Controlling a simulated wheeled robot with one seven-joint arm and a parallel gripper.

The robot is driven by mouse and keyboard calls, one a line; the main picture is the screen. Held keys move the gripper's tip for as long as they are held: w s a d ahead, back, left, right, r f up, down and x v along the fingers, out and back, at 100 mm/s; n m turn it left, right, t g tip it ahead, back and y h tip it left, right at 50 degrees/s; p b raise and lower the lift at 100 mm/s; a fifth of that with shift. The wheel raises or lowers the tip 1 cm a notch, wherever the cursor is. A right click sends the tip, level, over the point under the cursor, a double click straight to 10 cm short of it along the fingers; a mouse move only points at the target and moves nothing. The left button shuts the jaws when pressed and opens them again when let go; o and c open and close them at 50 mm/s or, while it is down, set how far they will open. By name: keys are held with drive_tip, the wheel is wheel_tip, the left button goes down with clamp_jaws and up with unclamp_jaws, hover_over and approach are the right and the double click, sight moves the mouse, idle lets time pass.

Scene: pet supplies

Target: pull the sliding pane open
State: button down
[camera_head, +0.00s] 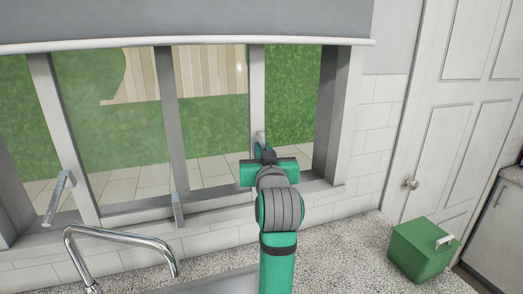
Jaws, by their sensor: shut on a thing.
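The window (168,130) fills the wall behind the counter and has several upright grey stiles. A narrow stile (257,90) of the sliding pane stands right of the middle. My arm reaches up from the bottom, and my gripper (262,147) is at the lower part of this stile. It is shut on what looks like the pane's small pale handle (261,136), mostly hidden by the fingers. Right of the stile, a gap (292,110) shows grass and paving up to the thick right window frame (336,115); whether glass covers it is unclear.
A chrome tap (120,236) arches over the sink at lower left. Other window handles sit at left (58,198) and middle (177,210). A green box (423,250) stands on the counter (345,262) at right. A grey blind (190,20) hangs above.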

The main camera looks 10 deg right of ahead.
drive_tip(key=c, duration=2.1)
unclamp_jaws()
drive_tip(key=shift+s+a, duration=0.1)
drive_tip(key=shift+s, duration=3.7)
